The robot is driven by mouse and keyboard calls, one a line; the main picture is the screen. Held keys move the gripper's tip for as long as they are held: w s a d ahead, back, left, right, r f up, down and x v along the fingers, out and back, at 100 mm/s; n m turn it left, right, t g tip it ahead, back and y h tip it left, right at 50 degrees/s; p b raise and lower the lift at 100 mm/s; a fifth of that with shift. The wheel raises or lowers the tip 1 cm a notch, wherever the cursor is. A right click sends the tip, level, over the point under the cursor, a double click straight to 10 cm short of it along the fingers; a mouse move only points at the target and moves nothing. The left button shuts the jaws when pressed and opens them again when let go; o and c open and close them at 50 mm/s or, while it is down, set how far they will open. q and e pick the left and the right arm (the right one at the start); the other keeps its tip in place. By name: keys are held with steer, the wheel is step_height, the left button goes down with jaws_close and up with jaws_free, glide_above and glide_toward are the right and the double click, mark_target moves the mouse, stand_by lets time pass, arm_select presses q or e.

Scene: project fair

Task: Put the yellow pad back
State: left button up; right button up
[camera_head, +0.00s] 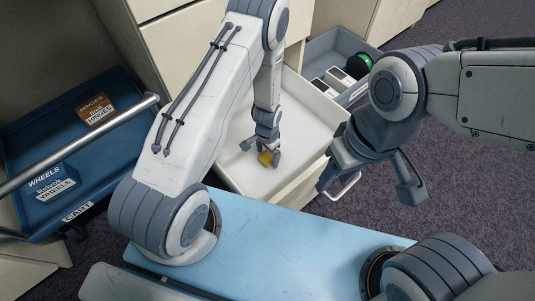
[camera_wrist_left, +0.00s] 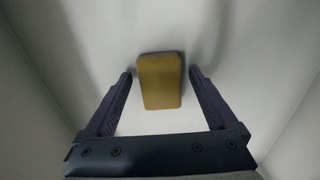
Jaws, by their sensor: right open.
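The yellow pad (camera_head: 265,158) is a small block in the open white drawer (camera_head: 236,172). In the left wrist view the pad (camera_wrist_left: 160,82) lies on the white drawer floor, between and a little beyond the fingertips. My left gripper (camera_head: 262,150) reaches down into the drawer at the pad; in the left wrist view my left gripper (camera_wrist_left: 160,85) is open, with a gap on both sides of the pad. My right gripper (camera_head: 370,182) is in front of the drawer's right side, apart from the pad and empty.
A blue cart tray (camera_head: 110,165) with labelled boxes, HINGES (camera_head: 94,109) and WHEELS (camera_head: 50,185), stands at the left. A grey open drawer (camera_head: 321,45) holds white boxes and a dark round item with green (camera_head: 358,66). Carpet (camera_head: 465,180) is clear at right.

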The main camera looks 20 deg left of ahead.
arm_select(q)
step_height(320, 180, up, 12)
steer(key=p, duration=0.8)
step_height(320, 180, up, 10)
glide_above(268, 156)
steer(key=d, duration=0.4)
steer(key=s+d+r, duration=0.4)
steer(key=s+r, duration=0.1)
steer(key=r, duration=0.4)
steer(key=s+r+h, duration=0.1)
steer(key=s+r, duration=1.2)
steer(key=s, duration=0.3)
steer(key=shift+d, duration=0.2)
steer(key=shift+f, duration=0.1)
